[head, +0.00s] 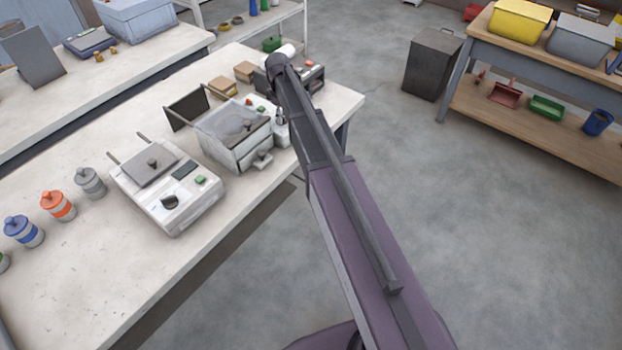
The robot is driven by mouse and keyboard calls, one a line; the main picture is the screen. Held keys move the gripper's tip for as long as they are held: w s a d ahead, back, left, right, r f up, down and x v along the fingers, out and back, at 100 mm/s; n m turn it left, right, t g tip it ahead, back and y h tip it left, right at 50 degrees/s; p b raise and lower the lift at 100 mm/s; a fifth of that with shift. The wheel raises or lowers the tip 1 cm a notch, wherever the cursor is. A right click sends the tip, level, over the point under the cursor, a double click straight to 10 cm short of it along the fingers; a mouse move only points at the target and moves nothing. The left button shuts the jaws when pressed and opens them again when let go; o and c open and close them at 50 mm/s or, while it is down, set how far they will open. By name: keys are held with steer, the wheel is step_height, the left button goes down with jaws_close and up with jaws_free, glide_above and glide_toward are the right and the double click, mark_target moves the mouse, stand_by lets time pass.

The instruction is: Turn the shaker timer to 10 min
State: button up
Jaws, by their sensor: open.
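A white benchtop machine (160,218) stands near the front edge of the left bench. I cannot tell which of the two is the shaker, and no dial scale or setting is readable. My arm reaches over the bench's far end.
Several lidded jars (58,206) stand left of the white machine. Small cartons (222,87) and a dark device (308,82) are at the bench's far end. A dark bin (432,62) and a wooden shelf unit (548,130) stand right. The floor between is clear.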

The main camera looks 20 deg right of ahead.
steer(key=n, duration=0.3)
steer(key=shift+n, duration=0.4)
steer(key=n, duration=0.3)
steer(key=shift+w+n, duration=0.1)
steer(key=shift+n, duration=0.3)
steer(key=shift+r+n, duration=0.2)
steer(key=shift+n, duration=0.1)
step_height(320, 180, up, 14)
steer(key=p, duration=1.4)
steer(key=s+f+m+b, duration=0.5)
steer(key=s+m, duration=0.1)
steer(key=s, duration=0.3)
steer(key=s+d+f+m+b, duration=0.1)
steer(key=s+f+m+b, duration=0.4)
steer(key=s, duration=0.5)
steer(key=s+f+m+b, duration=0.5)
steer(key=s+m, duration=0.3)
steer(key=s, duration=0.1)
steer(key=shift+s+d+f, duration=0.15)
steer(key=shift+s+d, duration=0.15)
steer(key=shift+d, duration=0.1)
